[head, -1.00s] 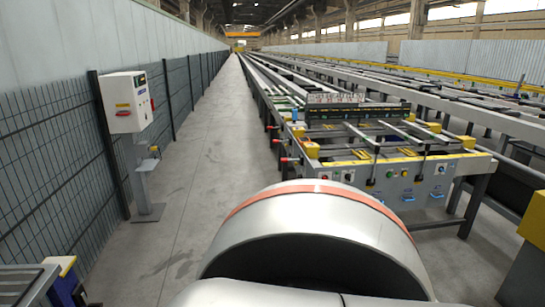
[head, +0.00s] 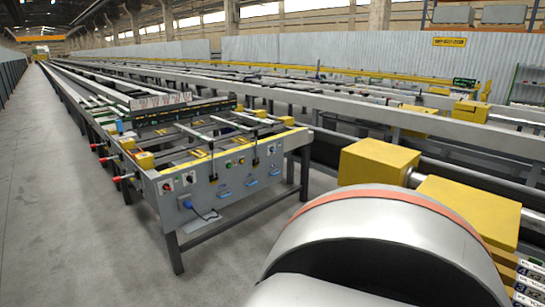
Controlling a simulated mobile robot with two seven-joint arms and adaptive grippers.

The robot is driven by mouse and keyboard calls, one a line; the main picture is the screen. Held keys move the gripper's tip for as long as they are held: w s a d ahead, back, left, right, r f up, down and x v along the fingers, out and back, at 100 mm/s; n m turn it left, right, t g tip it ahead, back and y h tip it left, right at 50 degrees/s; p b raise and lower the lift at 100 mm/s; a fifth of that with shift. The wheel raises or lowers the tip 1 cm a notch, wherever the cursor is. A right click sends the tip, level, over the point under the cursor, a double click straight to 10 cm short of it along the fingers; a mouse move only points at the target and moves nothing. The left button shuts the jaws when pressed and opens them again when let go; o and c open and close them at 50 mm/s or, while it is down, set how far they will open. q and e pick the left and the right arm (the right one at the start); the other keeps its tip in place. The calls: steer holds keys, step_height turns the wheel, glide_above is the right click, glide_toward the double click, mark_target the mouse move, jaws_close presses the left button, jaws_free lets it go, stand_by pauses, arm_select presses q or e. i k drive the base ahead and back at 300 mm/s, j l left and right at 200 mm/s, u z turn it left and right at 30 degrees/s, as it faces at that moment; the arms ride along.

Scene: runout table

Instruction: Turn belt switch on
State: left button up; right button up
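The runout table (head: 172,217) stands left of the middle in the head view, with its grey front panel facing me. A switch with a red part (head: 167,187) sits at the panel's left end, and a second small switch (head: 190,178) is just right of it. A green button (head: 228,165) and a red button (head: 241,161) are farther right. The labels are too small to read, so I cannot tell which control is the belt switch or how it is set. Neither gripper shows. My own rounded arm link covers the lower right.
A blue plug with a cable (head: 188,203) hangs on the panel front. Red-tipped handles (head: 98,147) stick out from the table's left side. Yellow blocks (head: 377,162) stand to the right. The grey floor (head: 75,225) left of the table is clear.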

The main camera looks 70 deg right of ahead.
mark_target(166, 186)
steer(key=z, duration=1.75)
steer(key=i+j+z, duration=0.15)
steer(key=i, duration=0.25)
steer(key=i+j+z, duration=0.1)
steer(key=i, duration=0.3)
steer(key=i+j+z, duration=0.15)
steer(key=i, duration=0.25)
steer(key=j, duration=0.1)
